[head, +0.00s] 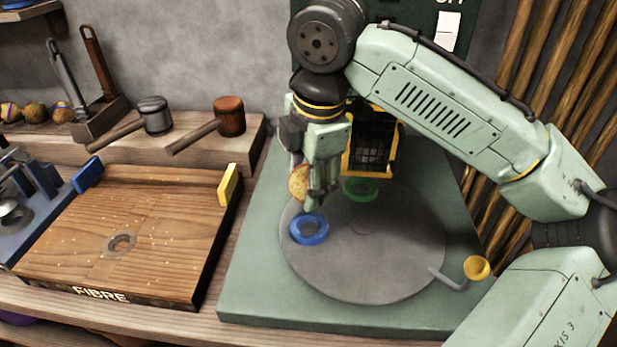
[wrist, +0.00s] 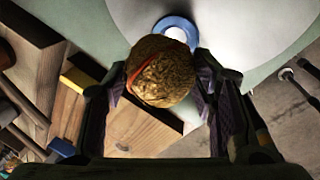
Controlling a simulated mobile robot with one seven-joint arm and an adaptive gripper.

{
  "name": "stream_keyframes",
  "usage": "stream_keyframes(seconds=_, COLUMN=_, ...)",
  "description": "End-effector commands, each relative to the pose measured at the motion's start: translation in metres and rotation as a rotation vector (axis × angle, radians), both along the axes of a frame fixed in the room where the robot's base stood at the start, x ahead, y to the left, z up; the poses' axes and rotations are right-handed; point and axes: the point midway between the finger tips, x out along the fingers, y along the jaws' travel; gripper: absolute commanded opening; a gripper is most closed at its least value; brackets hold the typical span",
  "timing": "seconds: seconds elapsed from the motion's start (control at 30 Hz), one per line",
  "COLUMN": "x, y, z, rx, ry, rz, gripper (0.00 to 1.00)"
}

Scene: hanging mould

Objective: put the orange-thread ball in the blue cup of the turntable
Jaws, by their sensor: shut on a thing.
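The ball (wrist: 162,72) is rough and golden brown with an orange-red band, seen in the wrist view. My gripper (wrist: 163,88) is shut on it, one finger on each side. In the head view the ball (head: 298,182) shows in part beside my gripper (head: 314,190), which hides the rest. The blue cup (head: 309,230) sits on the left part of the grey turntable (head: 375,265). The held ball is above and slightly behind the blue cup in the head view. The blue cup also shows in the wrist view (wrist: 178,27), partly behind the ball, and looks empty in the head view.
A green cup (head: 360,189) sits at the turntable's back, near a yellow-framed dark opening (head: 372,145). A crank with a yellow knob (head: 477,268) stands at the right. A wooden board marked FIBRE (head: 125,235) lies left. Two mallets (head: 229,117) rest on a ledge behind it.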

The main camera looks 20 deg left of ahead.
Motion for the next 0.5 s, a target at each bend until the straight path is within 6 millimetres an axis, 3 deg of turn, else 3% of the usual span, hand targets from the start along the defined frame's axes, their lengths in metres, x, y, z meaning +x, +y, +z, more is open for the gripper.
stream_keyframes(seconds=0.5, x=0.0, y=0.0, z=-0.058, rx=0.002, ry=0.004, rz=0.001, gripper=0.2)
